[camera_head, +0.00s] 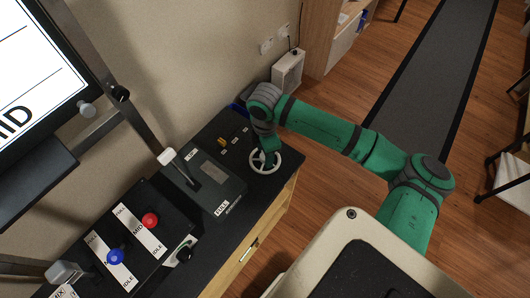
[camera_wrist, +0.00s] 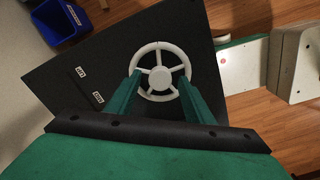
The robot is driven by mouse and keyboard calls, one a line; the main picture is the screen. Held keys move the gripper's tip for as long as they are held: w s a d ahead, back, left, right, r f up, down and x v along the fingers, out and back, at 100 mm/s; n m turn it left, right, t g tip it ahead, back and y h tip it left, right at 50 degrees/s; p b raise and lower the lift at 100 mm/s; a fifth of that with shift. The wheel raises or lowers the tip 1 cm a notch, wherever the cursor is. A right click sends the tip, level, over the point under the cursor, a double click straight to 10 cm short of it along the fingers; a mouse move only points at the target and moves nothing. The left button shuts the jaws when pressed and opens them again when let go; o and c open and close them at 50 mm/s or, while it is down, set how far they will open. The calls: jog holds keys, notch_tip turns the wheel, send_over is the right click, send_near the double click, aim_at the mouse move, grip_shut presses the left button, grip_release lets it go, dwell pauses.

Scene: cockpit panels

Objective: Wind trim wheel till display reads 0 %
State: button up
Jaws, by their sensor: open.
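The white spoked trim wheel (camera_wrist: 160,77) lies flat on the black console top in the wrist view. It also shows in the head view at the console's right end, partly covered by my gripper (camera_head: 267,154). In the wrist view my gripper (camera_wrist: 160,74) is open. Its two green fingers are spread on either side of the wheel's lower half, overlapping the rim. Whether they touch it I cannot tell. A small dark display (camera_head: 213,173) sits on the grey lever unit; I cannot read a value on it. A large screen (camera_head: 35,70) at the left shows part of "MID".
A blue bin (camera_wrist: 62,20) stands beyond the console. A wall is behind; open wooden floor lies right.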

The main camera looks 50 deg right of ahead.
notch_tip(320, 180, up, 10)
dwell(0.5)
dwell(0.5)
